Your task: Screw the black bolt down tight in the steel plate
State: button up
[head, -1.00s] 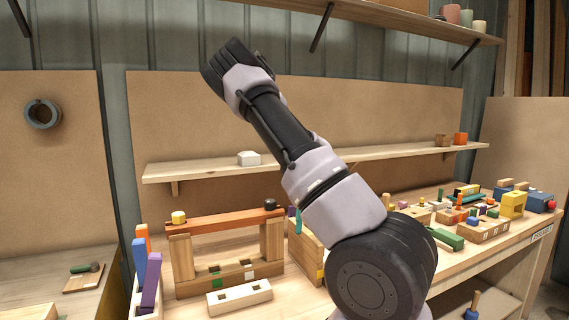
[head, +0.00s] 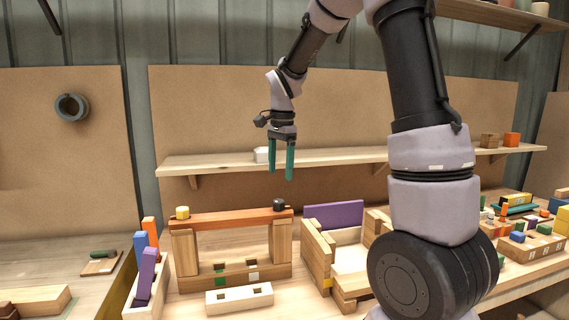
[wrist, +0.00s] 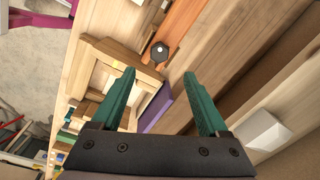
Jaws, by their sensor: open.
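The black bolt (head: 279,204) stands at the right end of an orange-brown bar (head: 228,218). The bar looks like wood, and I see no plain steel plate. The bar lies across two wooden posts. In the wrist view the bolt's dark head (wrist: 158,52) shows with a pale spot on top, near the end of the bar (wrist: 178,30). I cannot tell how deep the bolt sits. My gripper (head: 281,174) has green fingers pointing down. It is open and empty, above the bolt and apart from it. In the wrist view the bolt appears beyond the two fingertips (wrist: 158,75).
A yellow block (head: 182,212) sits on the bar's left end. A wooden frame with a purple panel (head: 333,214) stands just right of the bar. A shelf (head: 220,163) with a white block (head: 262,155) runs behind my gripper. Upright blocks (head: 148,250) stand at left.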

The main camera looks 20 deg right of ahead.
aim_at(279, 201)
jog(key=f, duration=0.9)
jog(key=shift+w+a+f, duration=0.1)
jog(key=shift+w+f, duration=0.05)
jog(key=shift+w, duration=0.05)
grip_shut()
